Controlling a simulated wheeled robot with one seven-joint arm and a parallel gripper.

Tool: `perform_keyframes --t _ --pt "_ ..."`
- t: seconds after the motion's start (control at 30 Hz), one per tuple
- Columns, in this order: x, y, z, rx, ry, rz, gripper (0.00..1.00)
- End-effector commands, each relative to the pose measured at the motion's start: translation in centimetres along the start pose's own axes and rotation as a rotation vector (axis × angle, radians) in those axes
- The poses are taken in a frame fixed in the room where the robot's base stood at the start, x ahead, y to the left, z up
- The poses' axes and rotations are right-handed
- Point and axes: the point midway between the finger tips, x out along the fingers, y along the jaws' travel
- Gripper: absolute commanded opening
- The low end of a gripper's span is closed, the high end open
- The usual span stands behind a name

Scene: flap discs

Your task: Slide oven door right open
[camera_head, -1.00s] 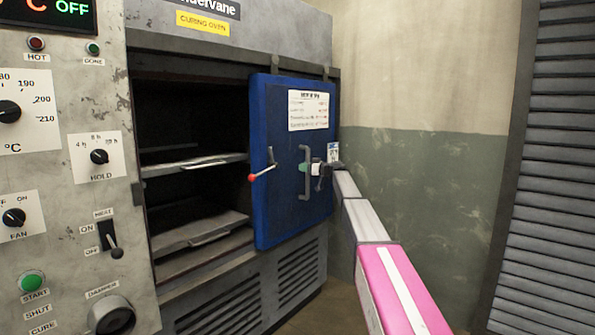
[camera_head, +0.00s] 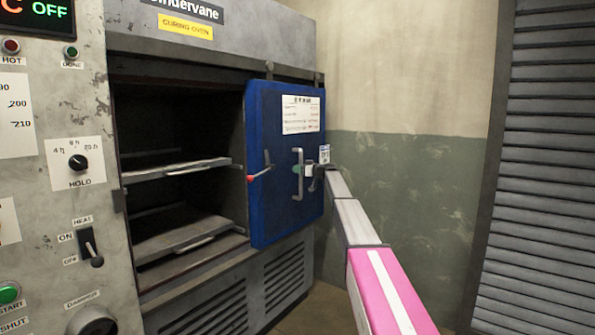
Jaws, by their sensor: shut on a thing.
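The blue oven door (camera_head: 278,208) hangs at the right side of the curing oven (camera_head: 190,55), slid to the right. The oven's left part is uncovered and its dark inside with racks shows. The door has a grey vertical handle (camera_head: 297,190) and a lever with a red knob (camera_head: 253,178). My gripper (camera_head: 303,171) is at the handle, small in the view, and shut on it. My arm reaches in from the lower right and hides little of the door.
Metal racks (camera_head: 180,168) stand inside the oven. A control panel (camera_head: 70,200) with switches and dials is at the left. A plain wall (camera_head: 405,190) and a slatted grey shutter (camera_head: 545,170) are at the right.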

Motion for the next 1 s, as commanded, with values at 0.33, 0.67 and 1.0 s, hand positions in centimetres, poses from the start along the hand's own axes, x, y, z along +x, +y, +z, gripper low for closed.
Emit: perform_keyframes --t 0.33,0.67,1.0 --pt "0.0 0.6 -0.1 0.0 0.001 0.01 0.48" --pt "-0.9 0.3 -0.1 0.0 0.001 0.007 0.48" --pt "-6.1 0.3 -0.1 -0.001 0.001 0.009 0.48"
